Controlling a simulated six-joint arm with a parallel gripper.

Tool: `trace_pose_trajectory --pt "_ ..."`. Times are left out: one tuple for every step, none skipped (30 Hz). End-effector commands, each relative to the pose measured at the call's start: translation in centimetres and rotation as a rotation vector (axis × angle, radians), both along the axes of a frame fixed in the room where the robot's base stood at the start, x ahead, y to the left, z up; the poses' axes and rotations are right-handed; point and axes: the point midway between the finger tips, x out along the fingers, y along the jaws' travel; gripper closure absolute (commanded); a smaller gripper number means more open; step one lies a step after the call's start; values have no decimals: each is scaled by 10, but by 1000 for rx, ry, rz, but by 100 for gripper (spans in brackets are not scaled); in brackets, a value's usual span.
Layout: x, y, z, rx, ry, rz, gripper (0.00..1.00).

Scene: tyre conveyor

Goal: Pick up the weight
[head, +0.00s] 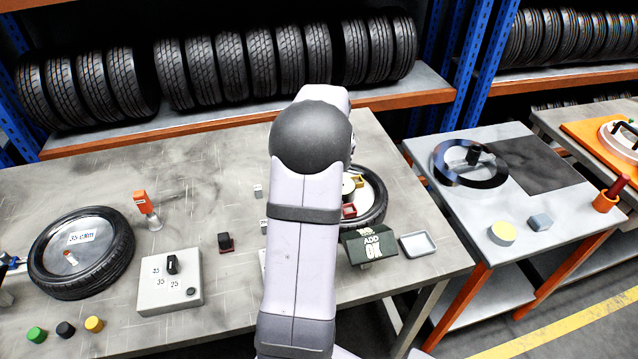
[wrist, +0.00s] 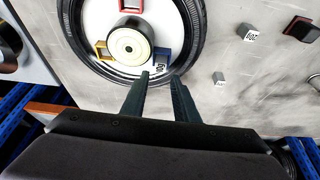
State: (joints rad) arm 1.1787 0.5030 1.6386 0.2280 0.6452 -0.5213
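Small grey weight blocks with labels lie near a tyre (wrist: 197,28). In the wrist view one labelled weight (wrist: 161,67) sits at the blue holder (wrist: 162,55) on the wheel's disc. Another labelled weight (wrist: 250,34) and a smaller weight (wrist: 219,78) lie on the bare table. In the head view small weights (head: 258,191) and (head: 264,225) show left of my arm. My gripper (wrist: 159,77) is open, its fingers apart and pointing at the blue holder, with the labelled weight just past the tips. Whether they touch it I cannot tell. In the head view my arm hides the gripper.
A cream round piece (wrist: 129,45) stands on the disc, with a red holder (wrist: 130,5) and a yellow holder (wrist: 103,50) around it. A dark sign (head: 370,247) and a tray (head: 418,244) stand by the tyre. A dial box (head: 170,285) is at left.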

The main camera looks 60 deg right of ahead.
Motion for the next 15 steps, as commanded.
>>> trace_pose_trajectory --pt "1 0 -2 2 1 0 73" --pt "1 -1 -3 1 -1 0 73" --pt "2 -1 -4 -1 -1 0 73" --pt "2 -1 -4 -1 -1 0 73" --pt "2 -2 -4 -1 -1 0 73" --pt "2 -2 -4 -1 -1 0 73" --pt "2 -2 -5 -1 -1 0 73" --pt "3 -2 -6 0 -1 0 73" --pt "3 -3 -8 1 0 0 73" --pt "4 -4 -10 3 0 1 73" --pt "5 -4 -12 2 1 1 73" --pt "6 -6 -15 2 1 1 73" --pt "7 -7 -18 3 2 1 73" --pt "8 -8 -21 2 2 2 73" --pt "9 -9 -24 3 2 1 73"
